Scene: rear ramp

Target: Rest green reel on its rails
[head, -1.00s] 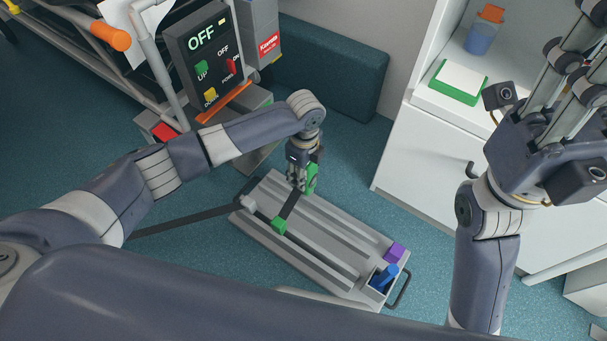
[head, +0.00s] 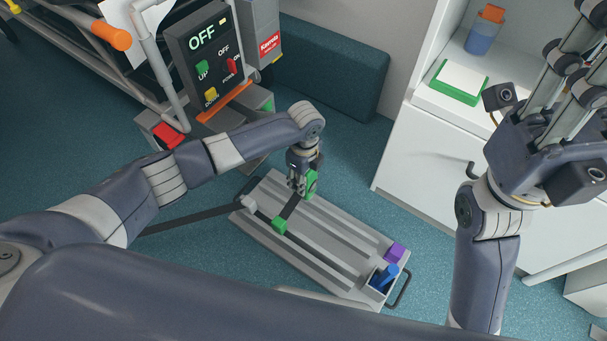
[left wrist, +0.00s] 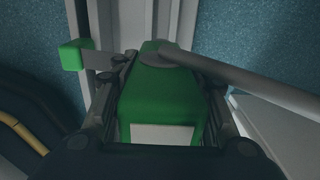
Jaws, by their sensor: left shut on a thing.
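The green reel (head: 311,184) is at the far end of the grey railed tray (head: 345,262), between the fingers of my left gripper (head: 301,187). In the left wrist view the reel (left wrist: 160,95) fills the space between both fingers. A dark strap runs from it to a small green block (head: 279,226) at the tray's left side. The block also shows in the left wrist view (left wrist: 75,55). I cannot tell whether the reel touches the rails. My right gripper (head: 577,58) is raised at the upper right, its fingertips cut off by the frame.
A purple block (head: 396,252) and a blue piece (head: 386,275) are at the tray's near right end. A white cabinet (head: 440,165) stands to the right. A control panel (head: 207,65) is at the upper left. A dark padded block (head: 335,65) lies behind the tray.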

